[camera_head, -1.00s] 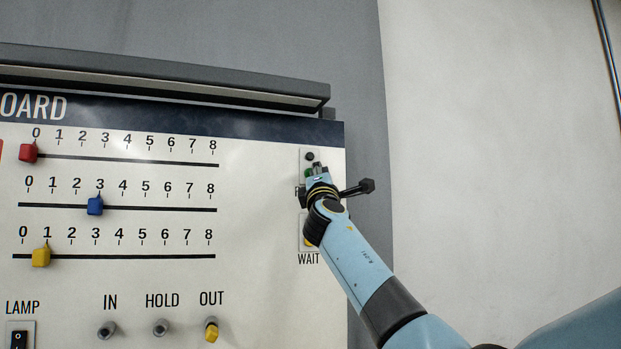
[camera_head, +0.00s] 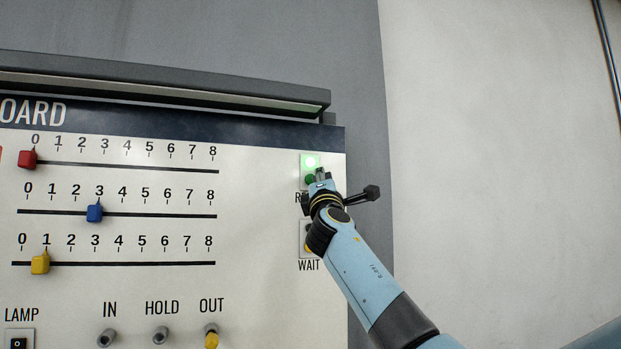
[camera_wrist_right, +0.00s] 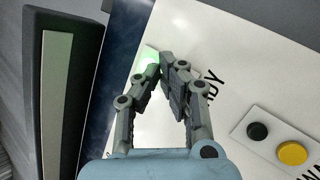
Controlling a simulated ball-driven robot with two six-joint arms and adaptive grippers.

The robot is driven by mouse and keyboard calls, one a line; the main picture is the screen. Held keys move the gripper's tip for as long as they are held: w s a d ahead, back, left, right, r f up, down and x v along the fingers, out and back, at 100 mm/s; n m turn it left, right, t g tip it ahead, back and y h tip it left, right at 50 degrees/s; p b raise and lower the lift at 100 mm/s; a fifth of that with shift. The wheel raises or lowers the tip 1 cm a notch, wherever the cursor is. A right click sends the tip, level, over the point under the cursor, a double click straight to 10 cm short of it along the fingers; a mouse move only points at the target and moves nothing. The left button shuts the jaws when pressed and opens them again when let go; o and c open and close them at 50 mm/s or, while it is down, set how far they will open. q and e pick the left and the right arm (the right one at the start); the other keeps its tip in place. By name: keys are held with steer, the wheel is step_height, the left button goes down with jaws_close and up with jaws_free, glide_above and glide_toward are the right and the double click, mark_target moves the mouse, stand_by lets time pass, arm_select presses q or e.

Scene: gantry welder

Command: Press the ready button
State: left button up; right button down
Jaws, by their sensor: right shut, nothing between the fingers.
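The ready panel at the board's right side has a lit green lamp (camera_head: 310,161) above a green ready button (camera_head: 310,180). The button is partly covered by my right gripper (camera_head: 321,174), whose label below shows only in part. My right gripper is shut with empty fingers, its tips at the button's right edge in the head view; I cannot tell whether they touch it. In the right wrist view the shut fingertips (camera_wrist_right: 164,62) point at the board beside the green glow (camera_wrist_right: 150,57), and the button is hidden. My left gripper is out of view.
Below is the WAIT panel with a yellow button (camera_wrist_right: 292,153) and dark lamp (camera_wrist_right: 257,131). Left are red (camera_head: 28,159), blue (camera_head: 95,213) and yellow (camera_head: 40,262) sliders. A dark ledge (camera_head: 200,90) overhangs the board's top. Space right of the board is clear.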

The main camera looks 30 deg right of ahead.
steer(key=s+p, duration=0.1)
steer(key=s, duration=0.1)
steer(key=s+a+p, duration=0.1)
steer(key=s, duration=0.2)
steer(key=shift+a+r+p, duration=0.1)
steer(key=shift+p, duration=0.2)
